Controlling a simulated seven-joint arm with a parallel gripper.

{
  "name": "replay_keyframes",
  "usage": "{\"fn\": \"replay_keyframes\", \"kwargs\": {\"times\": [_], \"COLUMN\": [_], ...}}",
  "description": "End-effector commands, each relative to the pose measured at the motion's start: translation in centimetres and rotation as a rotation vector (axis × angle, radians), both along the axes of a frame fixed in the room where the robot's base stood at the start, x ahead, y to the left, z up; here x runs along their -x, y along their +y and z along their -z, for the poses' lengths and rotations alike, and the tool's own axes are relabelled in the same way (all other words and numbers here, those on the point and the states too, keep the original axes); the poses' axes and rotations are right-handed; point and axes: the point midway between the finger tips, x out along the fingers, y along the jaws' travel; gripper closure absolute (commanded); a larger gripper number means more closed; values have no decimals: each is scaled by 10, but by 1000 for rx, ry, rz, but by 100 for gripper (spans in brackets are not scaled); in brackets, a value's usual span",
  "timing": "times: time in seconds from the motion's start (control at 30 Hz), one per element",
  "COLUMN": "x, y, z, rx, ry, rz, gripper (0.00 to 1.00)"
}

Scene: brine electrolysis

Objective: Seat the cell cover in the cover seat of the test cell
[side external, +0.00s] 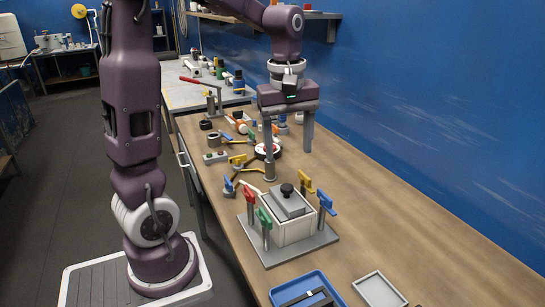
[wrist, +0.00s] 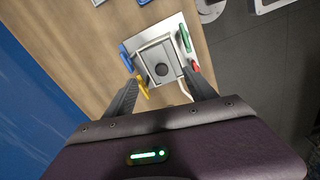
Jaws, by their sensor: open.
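The test cell (side external: 288,231) is a pale box on a grey base plate, with colored-handled clamps around it. The grey cell cover (side external: 288,204) with a black knob (side external: 287,189) lies on top of the cell. The cover also shows from above in the wrist view (wrist: 159,54), square within the cell's rim. I cannot tell whether it sits fully down in the seat. My gripper (side external: 289,166) is open and empty, above and behind the cell in the side view. In the wrist view my fingers (wrist: 160,79) spread on either side of the cell's near edge, apart from the knob.
Red (side external: 250,196), green (side external: 264,217), yellow (side external: 305,182) and blue (side external: 326,202) clamp handles stand upright around the cell. A blue tray (side external: 284,290) and a pale tray (side external: 379,290) lie in front. Tools and fittings clutter the bench behind. The right side is clear.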

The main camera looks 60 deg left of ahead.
Motion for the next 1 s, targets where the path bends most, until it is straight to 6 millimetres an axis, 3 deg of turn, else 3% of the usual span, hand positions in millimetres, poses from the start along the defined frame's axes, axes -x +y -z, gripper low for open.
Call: {"fn": "replay_keyframes", "kwargs": {"times": [0.1, 0.2, 0.3, 0.4, 1.0], "x": [46, 91, 126, 144, 148], "y": [-55, -90, -110, -118, -119], "z": [-28, -33, -28, -21, -19], "rx": [-77, -175, -276, -342, -360], "ry": [-132, -232, -306, -342, -349], "rz": [433, 817, 1118, 1283, 1328], "gripper": [35, 35, 35, 35, 35]}}
